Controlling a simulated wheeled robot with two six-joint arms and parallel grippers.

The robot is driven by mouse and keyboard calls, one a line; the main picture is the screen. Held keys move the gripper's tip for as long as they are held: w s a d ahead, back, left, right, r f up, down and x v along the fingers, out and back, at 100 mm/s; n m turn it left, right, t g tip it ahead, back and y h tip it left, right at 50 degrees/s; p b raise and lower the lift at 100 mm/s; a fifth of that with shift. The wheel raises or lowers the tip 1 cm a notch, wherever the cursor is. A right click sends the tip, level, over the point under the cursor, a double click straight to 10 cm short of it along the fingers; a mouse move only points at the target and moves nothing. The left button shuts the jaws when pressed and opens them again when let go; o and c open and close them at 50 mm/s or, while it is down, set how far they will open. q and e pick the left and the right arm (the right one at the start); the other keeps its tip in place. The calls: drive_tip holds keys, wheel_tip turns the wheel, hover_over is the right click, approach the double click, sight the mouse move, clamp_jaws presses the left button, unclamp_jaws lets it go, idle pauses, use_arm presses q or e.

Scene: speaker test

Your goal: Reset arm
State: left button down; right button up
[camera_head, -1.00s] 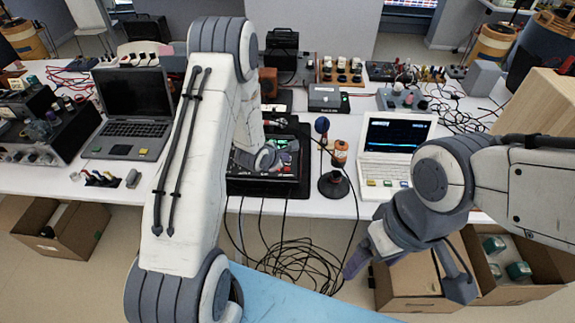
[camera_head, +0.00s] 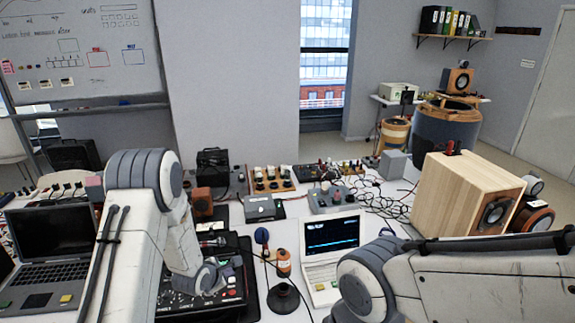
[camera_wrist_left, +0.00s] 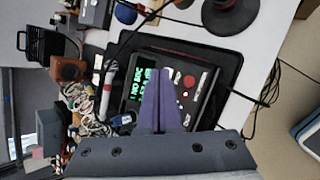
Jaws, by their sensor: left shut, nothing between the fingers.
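My left arm comes in from the left in the head view. My left gripper (camera_head: 210,282) is over the black tester box (camera_head: 238,270) on the white table, its fingers hard to make out there. In the left wrist view my left gripper (camera_wrist_left: 160,78) has its purple fingers together and empty, in front of the tester box (camera_wrist_left: 198,72) with its green display. I cannot tell whether they touch it. My right arm shows only as links at the lower right; its gripper is out of view.
A microphone-like stand (camera_head: 283,300) is right of the tester. An open white laptop (camera_head: 330,245) and a wooden speaker (camera_head: 455,190) stand further right. A dark laptop (camera_head: 50,245) is at the left. Cables (camera_head: 385,205) lie loose at the back right.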

use_arm(q)
drive_tip(key=s+d+r+m+g, duration=0.4)
drive_tip(key=s+d+r+m, duration=0.75)
drive_tip(key=d+m, duration=0.3)
drive_tip(key=s+d+r+m+g, duration=0.1)
drive_tip(key=s+r+m, duration=0.3)
drive_tip(key=s+m, duration=0.4)
drive_tip(key=s+d+r+m+g, duration=0.2)
drive_tip(key=s+r+m, duration=0.3)
drive_tip(key=s+m, duration=0.4)
drive_tip(key=s+g, duration=0.1)
drive_tip(key=s, duration=0.6)
drive_tip(key=shift+g, duration=0.4)
drive_tip(key=shift+d+r, duration=0.1)
